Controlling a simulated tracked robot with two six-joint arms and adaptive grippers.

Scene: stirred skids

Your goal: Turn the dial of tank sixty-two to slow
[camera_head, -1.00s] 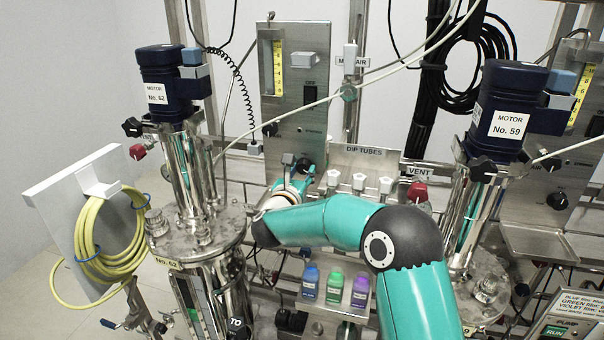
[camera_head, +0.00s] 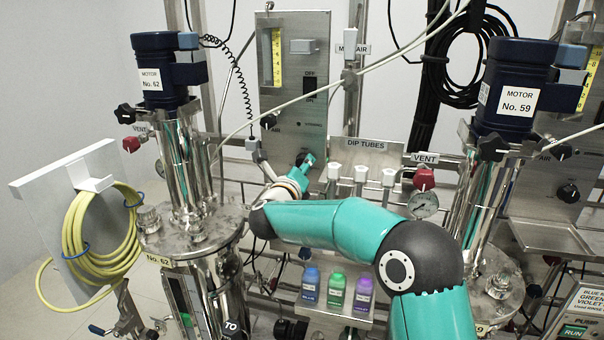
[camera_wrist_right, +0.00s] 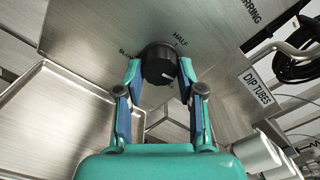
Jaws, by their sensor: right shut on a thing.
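Tank No. 62 (camera_head: 190,226) is the steel vessel at the left in the head view, with a blue motor (camera_head: 160,78) labelled No. 62. The steel panel (camera_head: 292,60) stands just right of it. The black round dial (camera_wrist_right: 158,62) shows in the right wrist view, with a pale mark at its lower right edge. "HALF" and "STIRRING" are printed near it; another label is partly hidden. My right gripper (camera_wrist_right: 160,72) is shut on the dial, one finger on each side. In the head view my right gripper (camera_head: 304,162) is at the lower panel and largely covers the dial. My left gripper is not in view.
Tank No. 59 (camera_head: 502,270) stands at the right, with its own panel and black dial (camera_head: 568,194). Dip tubes (camera_head: 361,172) and a gauge (camera_head: 423,204) are close right of my gripper. Blue, green and violet bottles (camera_head: 336,291) stand below my arm. A yellow hose (camera_head: 75,235) hangs at left.

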